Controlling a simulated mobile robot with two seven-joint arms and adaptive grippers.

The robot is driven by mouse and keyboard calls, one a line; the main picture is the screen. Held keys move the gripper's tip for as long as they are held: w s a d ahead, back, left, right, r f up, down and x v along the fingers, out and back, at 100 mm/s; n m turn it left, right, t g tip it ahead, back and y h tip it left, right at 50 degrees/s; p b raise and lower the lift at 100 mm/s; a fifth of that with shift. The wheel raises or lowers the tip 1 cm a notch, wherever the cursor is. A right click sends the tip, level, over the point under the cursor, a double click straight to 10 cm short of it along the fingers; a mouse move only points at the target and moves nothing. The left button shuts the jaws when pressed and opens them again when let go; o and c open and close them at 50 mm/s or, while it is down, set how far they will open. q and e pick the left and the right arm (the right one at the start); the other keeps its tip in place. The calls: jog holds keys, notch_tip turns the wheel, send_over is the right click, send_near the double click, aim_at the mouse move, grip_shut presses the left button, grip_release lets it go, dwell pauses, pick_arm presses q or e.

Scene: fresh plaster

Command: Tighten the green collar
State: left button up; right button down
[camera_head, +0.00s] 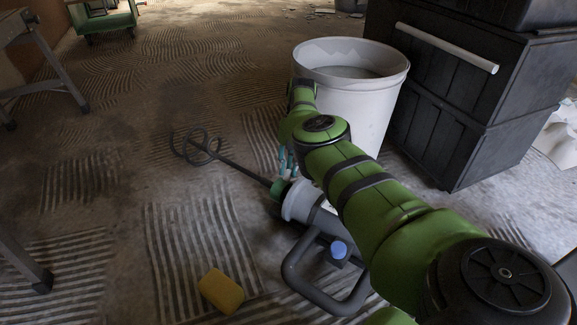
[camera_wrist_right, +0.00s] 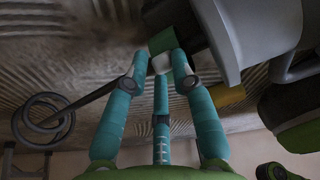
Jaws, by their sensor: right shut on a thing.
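A grey mixer (camera_head: 300,204) with a loop handle and a blue knob lies on the floor. The green collar (camera_head: 277,190) sits at its front end, where the dark shaft (camera_head: 245,170) comes out; the shaft ends in a spiral paddle (camera_head: 197,147). The collar also shows in the right wrist view (camera_wrist_right: 163,40), beside the grey body (camera_wrist_right: 262,35). My right gripper (camera_head: 288,165) has its teal fingers closed in at the collar, partly hidden by my arm in the head view. In the wrist view its fingertips (camera_wrist_right: 160,62) meet on the collar's near side. My left gripper is not in view.
A white bucket (camera_head: 345,110) stands just behind my right arm. Dark stacked crates (camera_head: 450,130) stand at the right. A yellow sponge (camera_head: 221,291) lies on the floor near the mixer. Trestle legs (camera_head: 60,60) are at the left, a green trolley (camera_head: 103,22) far back. Floor left of the paddle is clear.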

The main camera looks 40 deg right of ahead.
jog(key=shift+s+d+f, duration=0.15)
jog(key=shift+s+d, duration=0.25)
jog(key=shift+s, duration=0.05)
jog(key=c, duration=1.2)
grip_release()
jog(key=shift+w+a, duration=0.1)
jog(key=shift+r, duration=0.2)
jog(key=shift+w+r, duration=0.15)
jog(key=shift+r, duration=0.25)
jog(key=a+v, duration=0.2)
jog(key=v, duration=0.6)
jog(key=shift+s+d+r, duration=0.15)
jog(key=shift+s+r, duration=0.2)
jog(key=shift+r, duration=0.2)
